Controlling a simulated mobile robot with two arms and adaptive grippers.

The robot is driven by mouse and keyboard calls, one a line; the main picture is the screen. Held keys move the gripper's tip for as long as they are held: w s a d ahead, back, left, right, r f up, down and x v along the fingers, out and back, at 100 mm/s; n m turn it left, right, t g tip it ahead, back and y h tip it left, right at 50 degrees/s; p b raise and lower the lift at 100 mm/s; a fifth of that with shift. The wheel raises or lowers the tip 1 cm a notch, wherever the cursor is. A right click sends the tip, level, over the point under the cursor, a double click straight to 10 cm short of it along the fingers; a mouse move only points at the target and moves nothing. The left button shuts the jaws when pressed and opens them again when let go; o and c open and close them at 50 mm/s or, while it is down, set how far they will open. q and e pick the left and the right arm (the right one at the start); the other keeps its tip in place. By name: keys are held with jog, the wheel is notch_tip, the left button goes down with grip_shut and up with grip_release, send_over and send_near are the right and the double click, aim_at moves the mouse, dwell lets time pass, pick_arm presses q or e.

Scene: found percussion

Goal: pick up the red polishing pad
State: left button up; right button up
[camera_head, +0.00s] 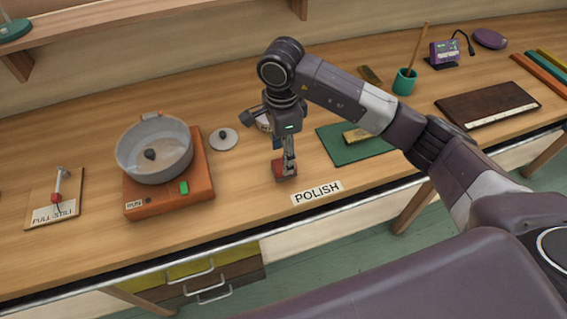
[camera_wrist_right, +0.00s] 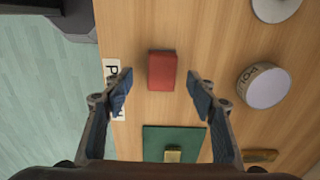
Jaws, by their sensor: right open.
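The red polishing pad (camera_head: 284,168) is a small red block lying on the wooden bench, just behind the POLISH label (camera_head: 317,192). My right gripper (camera_head: 289,160) is directly above it, pointing down. In the right wrist view the pad (camera_wrist_right: 162,70) lies ahead of and between the open fingers of the right gripper (camera_wrist_right: 160,84). Clear space shows between the pad and each finger there. Whether the fingertips reach down to the pad's height is hard to tell. My left gripper is not in view.
A round tin (camera_wrist_right: 264,85) and a green mat (camera_head: 352,150) with a brass-coloured block are close by. A pot (camera_head: 154,150) on an orange RUN base (camera_head: 170,196) stands left. A lid-like disc (camera_head: 223,139) lies between. The bench's front edge is near the pad.

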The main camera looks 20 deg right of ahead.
jog(key=shift+d+f+p, duration=0.15)
jog(key=shift+f+p, duration=0.25)
jog(key=shift+f, duration=0.1)
notch_tip(320, 180, down, 3)
jog(key=shift+w+d+r+p, duration=0.1)
jog(key=shift+w+p, duration=0.05)
jog(key=shift+p, duration=0.4)
jog(key=shift+f, duration=0.6)
jog(key=c, duration=1.3)
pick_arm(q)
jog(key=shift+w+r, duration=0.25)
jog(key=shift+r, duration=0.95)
pick_arm(e)
jog(key=shift+w+r, duration=0.1)
